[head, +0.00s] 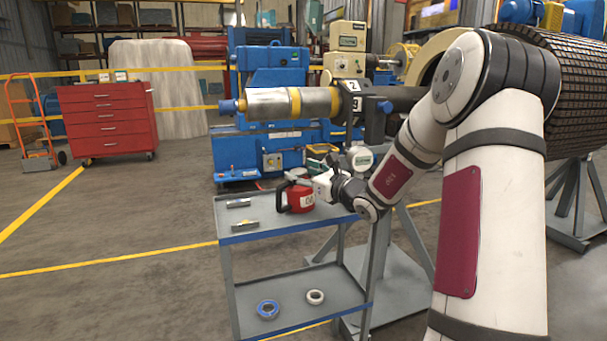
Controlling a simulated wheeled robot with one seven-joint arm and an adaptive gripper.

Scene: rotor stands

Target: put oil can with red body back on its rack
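The oil can with the red body (300,199) is at the top shelf of a grey two-tier cart (285,222), near its back right part. It has a pale label with dark marks and a dark handle on its left side. My gripper (290,184) is right at the can's upper part, reaching in from the right. The fingers are small and overlap the can, so I cannot tell whether they are closed on it. I also cannot tell whether the can rests on the shelf or hangs just above it. No rack is clearly recognisable.
Two small metal pieces (245,226) lie on the cart's top left. A blue ring (267,309) and a pale ring (315,297) lie on its lower shelf. A rotor shaft (290,103) on a grey stand extends above and behind the cart. Floor left of the cart is clear.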

